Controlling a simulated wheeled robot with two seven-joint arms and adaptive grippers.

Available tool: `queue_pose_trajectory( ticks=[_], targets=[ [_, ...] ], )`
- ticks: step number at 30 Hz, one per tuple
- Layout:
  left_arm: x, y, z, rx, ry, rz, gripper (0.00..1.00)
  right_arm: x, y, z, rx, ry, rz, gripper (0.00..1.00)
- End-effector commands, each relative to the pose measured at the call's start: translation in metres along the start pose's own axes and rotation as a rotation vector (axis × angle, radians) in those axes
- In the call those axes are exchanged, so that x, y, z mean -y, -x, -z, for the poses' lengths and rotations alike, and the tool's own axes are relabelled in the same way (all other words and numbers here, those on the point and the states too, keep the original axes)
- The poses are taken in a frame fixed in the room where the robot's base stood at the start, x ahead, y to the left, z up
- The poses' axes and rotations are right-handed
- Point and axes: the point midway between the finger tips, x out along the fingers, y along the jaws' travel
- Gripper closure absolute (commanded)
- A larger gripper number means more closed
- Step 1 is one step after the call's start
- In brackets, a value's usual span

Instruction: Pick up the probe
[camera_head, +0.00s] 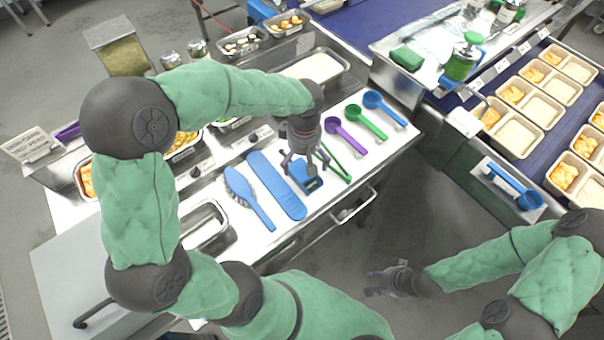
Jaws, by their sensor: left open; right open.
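A small blue device (311,185) with a dark face, which looks like the probe, lies on the white worktop (335,205). My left gripper (302,169) is right over it, pointing down with its fingers spread. The fingers and wrist hide part of the device, and I cannot tell whether they touch it. My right gripper (377,283) is open and empty, held over the floor away from the worktop.
A blue brush (239,187) and a long blue paddle (275,185) lie left of the device. Green tongs (343,176) lie close on its right. Beyond them are purple (345,134), green (366,122) and blue (384,109) scoops. A conveyor (561,110) carries filled trays.

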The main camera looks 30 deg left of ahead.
Motion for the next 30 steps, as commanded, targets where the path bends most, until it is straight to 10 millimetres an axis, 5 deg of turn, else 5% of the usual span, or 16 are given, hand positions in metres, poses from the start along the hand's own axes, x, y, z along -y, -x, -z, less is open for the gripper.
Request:
queue_pose_trajectory(
  ticks=[16,24,30],
  targets=[
    [-0.006,-0.053,0.004,0.0,0.0,0.0,0.0,-0.008,-0.021,0.001,0.0,0.0,0.0,0.55],
    [-0.006,-0.056,0.004,0.0,0.0,-0.001,0.0,-0.007,-0.021,0.001,0.0,0.0,0.0,0.55],
    [-0.006,-0.056,0.004,0.0,0.0,-0.001,0.56,-0.007,-0.021,0.001,0.0,0.0,0.0,0.55]
  ],
)
